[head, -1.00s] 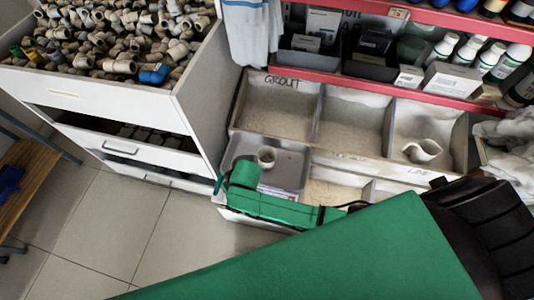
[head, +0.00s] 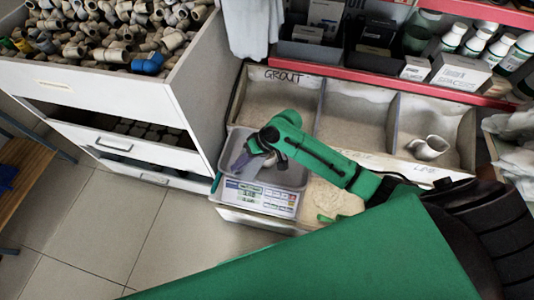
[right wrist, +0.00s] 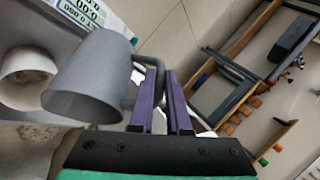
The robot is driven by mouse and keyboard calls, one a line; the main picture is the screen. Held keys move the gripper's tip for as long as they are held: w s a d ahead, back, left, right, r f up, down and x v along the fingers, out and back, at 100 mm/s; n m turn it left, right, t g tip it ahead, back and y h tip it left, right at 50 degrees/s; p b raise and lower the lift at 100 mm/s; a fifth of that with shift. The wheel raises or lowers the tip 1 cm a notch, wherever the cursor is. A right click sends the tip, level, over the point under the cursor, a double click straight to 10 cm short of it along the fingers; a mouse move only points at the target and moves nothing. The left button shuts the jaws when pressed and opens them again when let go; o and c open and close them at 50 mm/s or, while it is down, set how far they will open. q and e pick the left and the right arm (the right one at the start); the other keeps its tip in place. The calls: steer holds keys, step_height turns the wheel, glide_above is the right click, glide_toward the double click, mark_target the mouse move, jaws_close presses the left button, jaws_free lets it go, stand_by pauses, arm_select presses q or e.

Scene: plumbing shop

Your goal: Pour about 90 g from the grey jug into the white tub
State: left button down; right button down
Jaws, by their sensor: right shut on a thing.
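My right gripper (head: 240,161) is over the scale's grey pan in the head view. In the right wrist view its purple fingers (right wrist: 163,100) are shut on the handle of the grey jug (right wrist: 85,75). The white tub (right wrist: 25,75) shows at the left edge of that view, close beside the jug. In the head view my arm hides the tub, and I cannot make out the jug clearly. How far the jug is tilted, and its contents, I cannot tell. My left gripper is not in view.
The scale (head: 252,198) has a grey pan (head: 225,150) and a lit display. Behind are powder bins, one marked GROUT (head: 277,100). A whitish jug (head: 428,148) lies in the right bin. A drawer cabinet (head: 120,110) stands left. The floor (head: 100,225) is clear.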

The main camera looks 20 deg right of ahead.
steer(key=shift+w+d+r+m+g+y+b, duration=0.15)
steer(key=shift+w+d+r+g+y+b, duration=0.2)
steer(key=shift+d+r+y+b, duration=0.5)
steer(key=shift+w+d+r+m+g+y+b, duration=0.2)
steer(key=shift+w+d+r+y+b, duration=0.2)
steer(key=shift+b, duration=0.8)
steer(key=shift+w+d+r+m+g+y+b, duration=0.2)
steer(key=shift+w+d+r+y+b, duration=0.35)
steer(key=shift+b, duration=0.5)
steer(key=d+r+y+b, duration=0.1)
steer(key=w+d+r+b, duration=0.1)
steer(key=shift+d+m+g+y+b, duration=0.1)
steer(key=shift+m+g+y+b, duration=0.2)
steer(key=shift+g+y, duration=0.1)
steer(key=shift+w+d+r+y+b, duration=0.3)
steer(key=shift+w+d+y+b, duration=0.25)
steer(key=shift+d, duration=0.2)
steer(key=shift+w+d+r+m+g+y+b, duration=0.2)
steer(key=shift+w+d+m+g+y+b, duration=0.2)
steer(key=shift+d+y+b, duration=0.2)
steer(key=shift+w+d+r+m+y+b, duration=0.2)
steer(key=shift+w+d+y+b, duration=0.15)
steer(key=shift+d+y+b, duration=0.45)
steer(key=shift+w+d+r+m+y+b, duration=0.15)
steer(key=shift+w+d+b, duration=0.3)
steer(key=shift+b, duration=0.6)
stand_by(1.0)
